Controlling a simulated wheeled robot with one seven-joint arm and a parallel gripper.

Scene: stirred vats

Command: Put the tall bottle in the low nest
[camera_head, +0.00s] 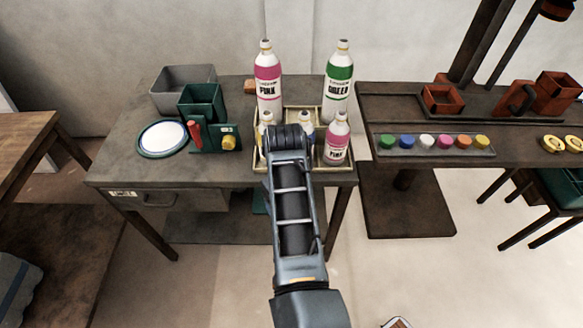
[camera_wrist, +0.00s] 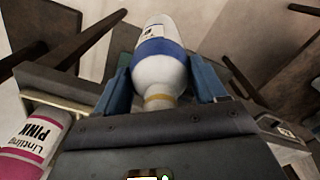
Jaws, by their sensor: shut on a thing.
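My gripper (camera_wrist: 160,88) is shut on a white bottle with a blue label (camera_wrist: 158,68), one finger on each side of it. In the head view my arm hides my fingertips; a little of a blue-marked bottle (camera_head: 308,128) shows beside it. A tall pink-label bottle (camera_head: 268,88) and a tall green-label bottle (camera_head: 339,82) stand upright at the back of a pale tray (camera_head: 302,108). A smaller pink-label bottle (camera_head: 337,142) stands at its front right. It is unclear which part of the tray is the low nest; my arm covers its middle.
On the table's left are a grey bin (camera_head: 172,92), a green box (camera_head: 200,101), a white plate (camera_head: 163,137) and a green holder with red and yellow parts (camera_head: 206,140). A dark bench (camera_head: 375,105) with colored caps stands right. The table's front left is clear.

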